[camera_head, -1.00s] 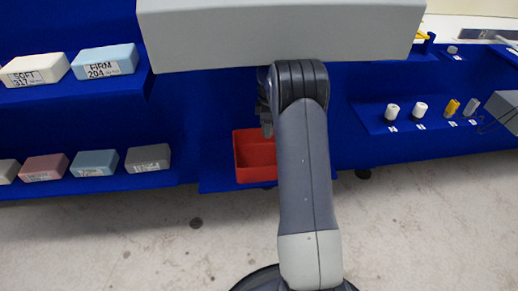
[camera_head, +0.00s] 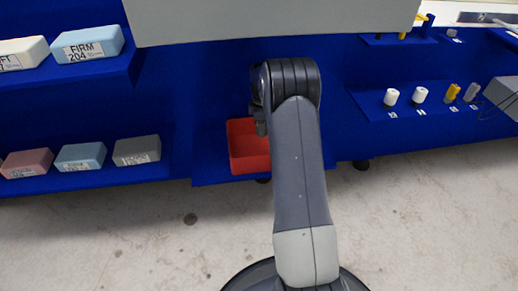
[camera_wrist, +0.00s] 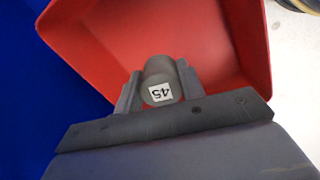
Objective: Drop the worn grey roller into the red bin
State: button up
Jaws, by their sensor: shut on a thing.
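The worn grey roller (camera_wrist: 160,74) is in the wrist view, with a white label reading 45 on its end. My gripper (camera_wrist: 158,92) is shut on it, one finger on each side. The red bin (camera_wrist: 205,35) lies beyond the roller and fills much of the wrist view; the roller appears in front of its inside, and I cannot tell its height over the floor of the bin. In the head view the red bin (camera_head: 250,150) sits on a low blue ledge, partly hidden by my arm. My gripper (camera_head: 260,125) shows there only in part, at the bin's upper edge.
Foam blocks (camera_head: 85,45) stand on blue shelves at the left. White, yellow and grey rollers (camera_head: 420,95) stand on a blue shelf at the right. A large grey slab (camera_head: 270,20) overhangs above my arm. The floor (camera_head: 120,230) in front is clear.

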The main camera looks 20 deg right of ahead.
jog(key=o, duration=1.2)
jog(key=shift+o, duration=0.2)
notch_tip(320, 180, up, 8)
jog(key=p, duration=0.3)
jog(key=shift+f, duration=0.15)
jog(key=shift+f, duration=0.1)
